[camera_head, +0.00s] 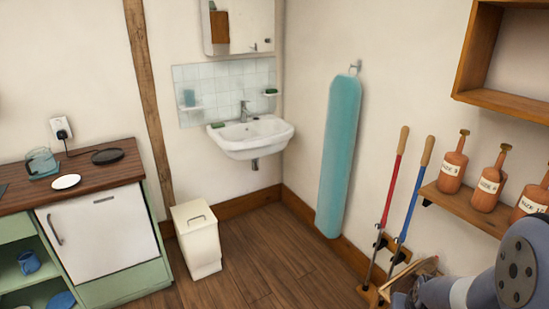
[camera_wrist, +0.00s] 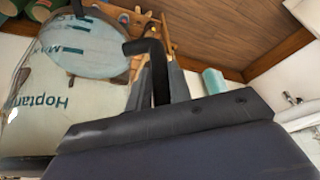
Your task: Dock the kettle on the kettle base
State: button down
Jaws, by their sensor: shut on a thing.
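In the wrist view, my gripper (camera_wrist: 160,82) is shut on the black handle of the kettle. The kettle (camera_wrist: 35,115) has a pale, see-through body with dark teal lettering and fills the left side of that view. In the head view, part of my arm shows at the lower right; I cannot make out the kettle there. The kettle base (camera_head: 107,156) is a flat black disc on the brown counter at the left, with a black cord leading to a wall plug. Nothing stands on it. The kettle is well away from it.
A cream bin (camera_head: 197,240) stands beside the cabinet. A shelf with bottles (camera_head: 488,190) is near my arm. The middle floor is clear.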

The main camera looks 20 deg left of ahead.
aim_at(102, 156)
jog(key=j+u, duration=0.15)
jog(key=u, duration=0.95)
jog(key=i+j+u, duration=0.15)
jog(key=u, duration=0.25)
jog(key=i+u, duration=0.6)
jog(key=u, duration=0.15)
jog(key=i+l+u, duration=0.25)
jog(key=i, duration=0.25)
jog(key=i+l+u, duration=0.2)
jog(key=i, duration=0.35)
jog(key=i+l, duration=0.15)
jog(key=i, duration=0.2)
jog(key=i+l, duration=0.15)
jog(key=i, duration=0.2)
